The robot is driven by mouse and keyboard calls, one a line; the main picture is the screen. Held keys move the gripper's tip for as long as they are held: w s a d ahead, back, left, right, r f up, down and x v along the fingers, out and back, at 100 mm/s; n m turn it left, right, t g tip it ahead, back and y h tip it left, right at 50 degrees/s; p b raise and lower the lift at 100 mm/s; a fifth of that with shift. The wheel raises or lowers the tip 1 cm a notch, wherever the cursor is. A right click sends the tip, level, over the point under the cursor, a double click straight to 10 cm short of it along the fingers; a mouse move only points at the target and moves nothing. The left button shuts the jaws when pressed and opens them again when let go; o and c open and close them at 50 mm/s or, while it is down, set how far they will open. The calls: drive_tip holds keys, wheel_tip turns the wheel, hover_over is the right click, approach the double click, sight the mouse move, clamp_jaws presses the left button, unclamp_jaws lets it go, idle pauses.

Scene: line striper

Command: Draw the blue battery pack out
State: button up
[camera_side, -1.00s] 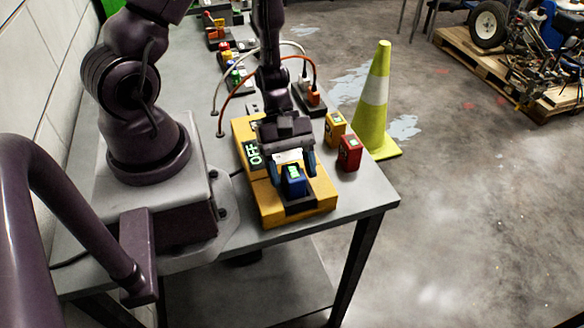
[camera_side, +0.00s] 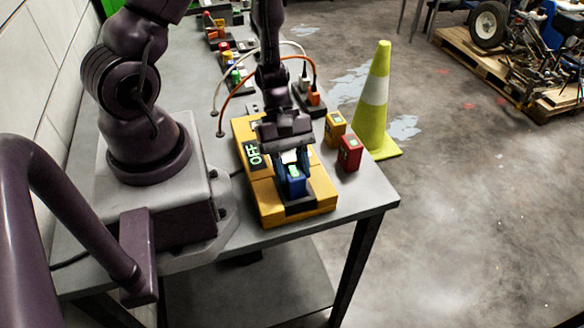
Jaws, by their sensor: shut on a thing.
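The blue battery pack (camera_side: 293,185) has a green label on its top and sits at the dark slot of the yellow unit (camera_side: 268,211). An "OFF" display (camera_side: 254,154) shows on the yellow unit's left part. My gripper (camera_side: 291,170) points down over the unit, with its fingers shut on the blue battery pack. The pack's lower part is hidden, so I cannot tell how deep it is in the slot.
A yellow pack (camera_side: 334,129) and a red pack (camera_side: 349,154) stand on the table right of the unit. Cables and a socket strip (camera_side: 309,98) lie behind. A traffic cone (camera_side: 375,105) stands beyond the table (camera_side: 366,189) edge.

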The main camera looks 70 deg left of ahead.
drive_tip(key=shift+r, duration=0.55)
drive_tip(key=shift+r, duration=2.35)
drive_tip(key=shift+d, duration=0.1)
